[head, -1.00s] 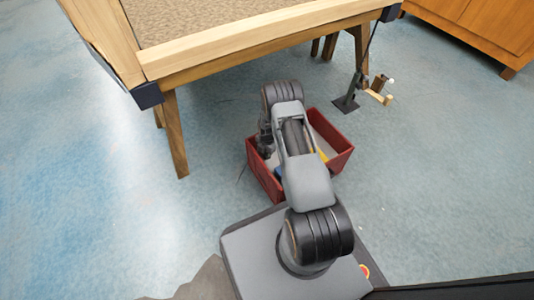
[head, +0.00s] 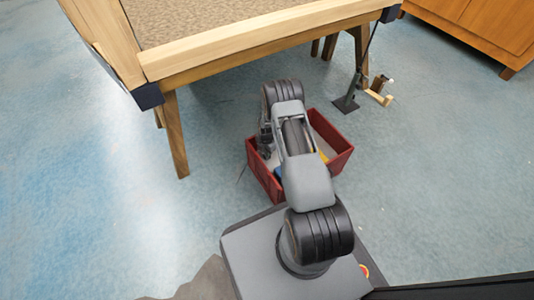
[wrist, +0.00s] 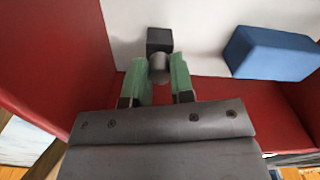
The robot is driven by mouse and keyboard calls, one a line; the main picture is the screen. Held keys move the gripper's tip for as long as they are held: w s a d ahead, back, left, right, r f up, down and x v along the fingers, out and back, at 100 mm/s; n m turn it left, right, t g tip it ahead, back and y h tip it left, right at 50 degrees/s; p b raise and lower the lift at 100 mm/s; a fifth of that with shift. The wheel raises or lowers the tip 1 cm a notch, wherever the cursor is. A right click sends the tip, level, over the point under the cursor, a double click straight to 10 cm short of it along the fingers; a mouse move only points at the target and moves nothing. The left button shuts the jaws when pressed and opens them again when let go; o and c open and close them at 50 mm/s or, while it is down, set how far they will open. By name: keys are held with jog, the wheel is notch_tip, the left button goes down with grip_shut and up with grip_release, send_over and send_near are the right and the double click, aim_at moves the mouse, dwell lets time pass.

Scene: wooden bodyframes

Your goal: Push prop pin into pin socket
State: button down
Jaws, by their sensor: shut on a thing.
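My gripper (wrist: 159,82) shows in the wrist view with green finger pads closed on the sides of a dark grey pin with a round shaft and a square block end (wrist: 159,40). I take this to be the prop pin. The pin is over the pale floor of a red crate (wrist: 215,88). In the head view the crate (head: 333,160) stands on the floor, and my arm hides the pin. I cannot make out a pin socket for sure; a dark stand with a rod (head: 348,101) stands on the floor beyond the crate.
A blue block (wrist: 270,53) lies in the crate, right of the pin. A wooden frame on legs (head: 255,50) stands behind the crate. A small wooden piece (head: 379,97) is beside the dark stand. A wooden cabinet (head: 480,30) is far right. Floor on the left is clear.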

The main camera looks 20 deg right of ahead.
jog(key=shift+r, duration=0.3)
jog(key=shift+r+p, duration=1.25)
jog(key=shift+r, duration=0.5)
